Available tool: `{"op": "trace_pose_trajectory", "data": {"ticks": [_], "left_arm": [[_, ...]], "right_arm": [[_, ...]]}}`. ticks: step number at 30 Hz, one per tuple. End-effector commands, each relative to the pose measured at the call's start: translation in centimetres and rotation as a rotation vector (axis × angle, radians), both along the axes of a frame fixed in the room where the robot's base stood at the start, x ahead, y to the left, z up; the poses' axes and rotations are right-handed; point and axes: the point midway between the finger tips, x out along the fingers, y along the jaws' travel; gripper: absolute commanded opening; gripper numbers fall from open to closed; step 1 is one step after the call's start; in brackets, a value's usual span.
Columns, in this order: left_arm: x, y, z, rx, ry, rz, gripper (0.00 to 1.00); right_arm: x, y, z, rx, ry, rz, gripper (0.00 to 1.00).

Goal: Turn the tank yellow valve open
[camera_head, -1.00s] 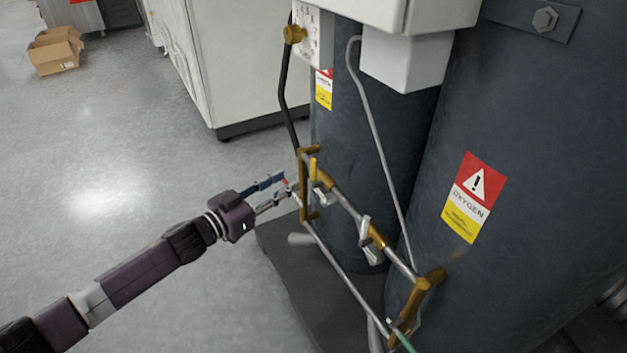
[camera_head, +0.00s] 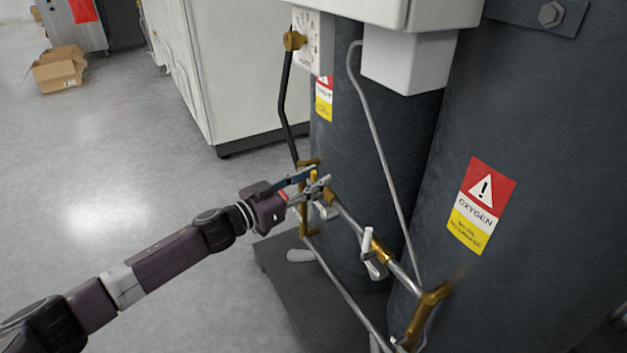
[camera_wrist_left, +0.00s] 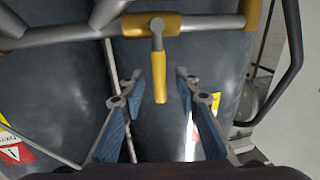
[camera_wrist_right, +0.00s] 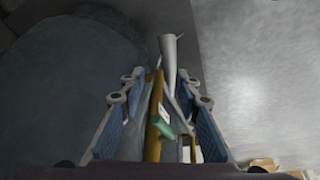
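The yellow valve handle (camera_wrist_left: 160,78) hangs from a brass fitting on the grey pipe in the left wrist view. My left gripper (camera_wrist_left: 159,76) is open, with one finger on each side of the handle and a visible gap on both sides. In the head view, the left gripper (camera_head: 308,185) reaches the upper end of the pipe frame, and its fingers partly hide the yellow handle (camera_head: 314,179). My right gripper (camera_wrist_right: 154,80) shows only in its wrist view. Its fingers are open, with a brass pipe part (camera_wrist_right: 153,115) seen between them; contact cannot be told.
Dark tanks (camera_head: 550,110) with oxygen labels stand behind the pipes. A pale-handled valve (camera_head: 368,245) sits lower on the same pipe. A black hose (camera_head: 287,100) and a thin grey tube (camera_head: 378,145) run nearby. Open floor (camera_head: 110,180) lies at left.

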Motion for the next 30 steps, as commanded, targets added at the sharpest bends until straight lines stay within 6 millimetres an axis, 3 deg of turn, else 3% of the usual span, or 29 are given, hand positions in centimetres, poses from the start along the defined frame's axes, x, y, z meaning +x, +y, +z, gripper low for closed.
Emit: {"op": "trace_pose_trajectory", "data": {"ticks": [7, 16, 30], "left_arm": [[0.06, -0.04, -0.02, 0.001, 0.001, 0.000, 0.30], [0.04, -0.01, -0.03, 0.001, 0.001, 0.000, 0.00], [0.05, 0.01, 0.00, -0.002, 0.004, 0.000, 0.00]], "right_arm": [[0.13, 0.04, 0.04, 0.001, -0.005, 0.000, 0.30], [0.12, 0.02, 0.05, 0.001, -0.005, 0.000, 0.30], [-0.15, -0.04, 0.06, -0.001, 0.007, 0.000, 0.30]]}}
